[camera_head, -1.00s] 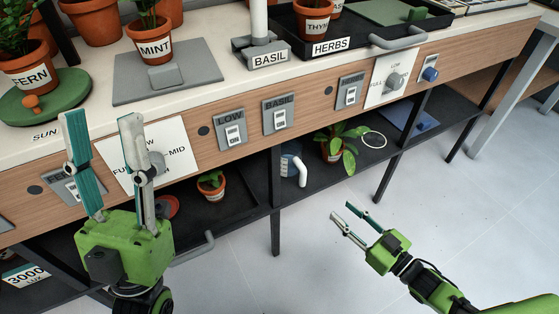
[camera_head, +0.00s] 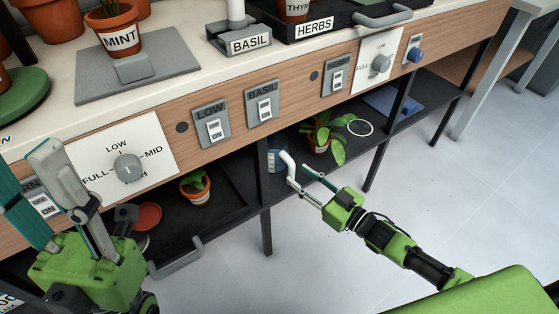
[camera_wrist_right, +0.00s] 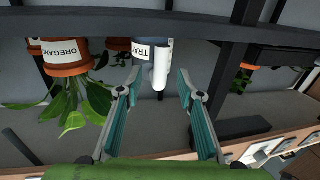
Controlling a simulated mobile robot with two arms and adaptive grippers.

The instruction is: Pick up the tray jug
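The tray jug, blue-grey with a white label, stands on the dark lower shelf in the head view (camera_head: 274,161). Its white handle (camera_head: 289,166) faces the front. My right gripper (camera_head: 298,177) is open at the shelf's front edge, with its fingertips close to the handle. In the right wrist view, which is upside down, the jug (camera_wrist_right: 144,48) shows part of a "TRA…" label. Its handle (camera_wrist_right: 161,64) appears between the open fingertips (camera_wrist_right: 158,80); I cannot tell whether they touch it. My left gripper (camera_head: 32,170) is open and empty before the bench front at left.
A leafy potted plant (camera_head: 319,142) stands right of the jug; the wrist view shows its oregano pot (camera_wrist_right: 64,56) close by. A blue tray (camera_head: 391,102) lies further right. The floor in front is clear.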

